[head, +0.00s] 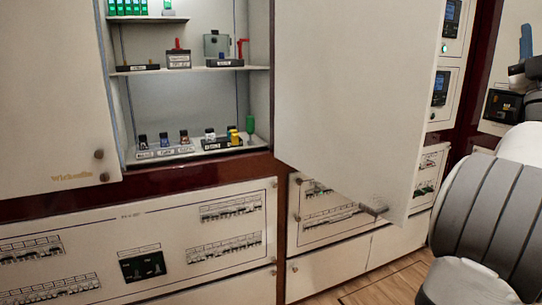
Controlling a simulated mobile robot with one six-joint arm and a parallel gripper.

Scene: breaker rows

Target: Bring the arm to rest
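My arm shows at the right edge of the head view as large grey and white links, cut off by the frame. A dark grey rounded part at the upper right edge also looks like mine. I cannot make out my gripper's fingers in this view, so whether it holds anything is not shown.
An open cabinet (190,98) holds small labelled items on shelves. Its open door (350,100) hangs out toward the middle right. Breaker panels (135,240) line the wall below. Wooden floor (385,284) shows at the lower right, beside my arm.

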